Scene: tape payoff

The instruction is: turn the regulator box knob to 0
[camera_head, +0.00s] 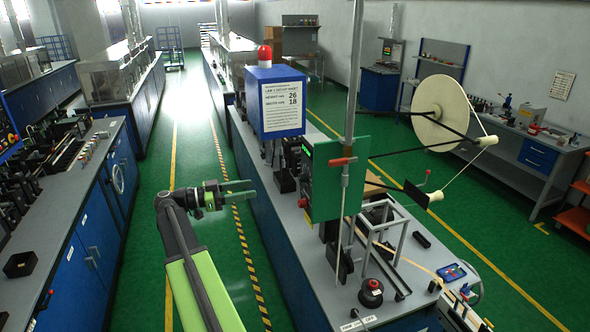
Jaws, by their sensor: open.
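My gripper (254,189) is open and empty, pointing right over the aisle, left of the long bench with the tape payoff. The regulator box is not clearly identifiable. A box with a lit green display (307,151) stands on the bench, partly covered by a green panel (341,165). A small red knob or button (303,203) shows low on that box. A black round device with a knob-like top (371,291) sits at the near end of the bench. No dial setting is readable. My gripper is apart from all of these.
A blue box with a setup sheet (284,103) and a red lamp stands above the bench. A red-handled lever (343,162) crosses the green panel. A white reel (440,112) on black arms overhangs the right aisle. The green floor around my gripper is clear.

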